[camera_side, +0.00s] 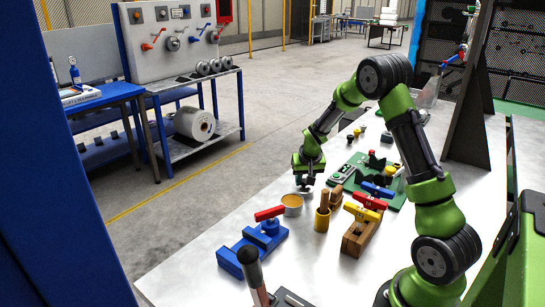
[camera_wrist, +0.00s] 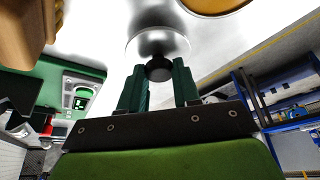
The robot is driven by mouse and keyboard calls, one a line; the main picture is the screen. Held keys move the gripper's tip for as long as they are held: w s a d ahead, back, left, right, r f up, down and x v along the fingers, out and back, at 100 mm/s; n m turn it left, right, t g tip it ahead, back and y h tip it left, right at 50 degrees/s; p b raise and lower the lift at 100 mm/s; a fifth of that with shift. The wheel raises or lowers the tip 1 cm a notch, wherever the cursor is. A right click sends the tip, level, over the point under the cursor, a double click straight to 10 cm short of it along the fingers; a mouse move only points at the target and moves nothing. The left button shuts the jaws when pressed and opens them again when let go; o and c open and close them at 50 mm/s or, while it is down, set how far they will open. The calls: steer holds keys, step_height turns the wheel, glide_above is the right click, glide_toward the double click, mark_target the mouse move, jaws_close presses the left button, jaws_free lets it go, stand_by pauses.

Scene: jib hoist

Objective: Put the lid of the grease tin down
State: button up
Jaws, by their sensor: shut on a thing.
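My gripper (camera_side: 306,179) points down at the far-left part of the bench, shut on the lid. The lid (camera_side: 304,189) is a small, pale metallic disc, roughly level. In the wrist view, the green fingers (camera_wrist: 158,87) stand on either side of the lid's dark knob, with the shiny lid (camera_wrist: 158,42) beyond it. I cannot tell whether the lid touches the bench or hovers just above it. The open grease tin (camera_side: 292,202), with yellow-orange contents, stands just in front of the lid. Part of the tin (camera_wrist: 215,5) shows at the top of the wrist view.
A blue vise-like fixture (camera_side: 252,250) with a red bar lies in front. A wooden block (camera_side: 361,236) and green tray (camera_side: 398,193) lie to the right. Bare bench lies left of the tin.

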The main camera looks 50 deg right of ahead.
steer(key=shift+f, duration=0.7)
steer(key=o, duration=1)
steer(key=shift+f, duration=0.1)
steer(key=v, duration=1.2)
steer(key=s+a+r+n+t+y, duration=0.2)
steer(key=s+a+r, duration=0.2)
steer(key=a+r, duration=0.6)
steer(key=s+a+n+y, duration=0.1)
steer(key=s+a, duration=0.3)
steer(key=a, duration=0.1)
steer(key=s+a+r+n+t+y, duration=0.1)
steer(key=s+a, duration=0.3)
steer(key=a, duration=0.1)
steer(key=s+a+r+n+t+y, duration=0.1)
steer(key=s+a, duration=0.3)
steer(key=a, duration=0.1)
steer(key=shift+a, duration=0.1)
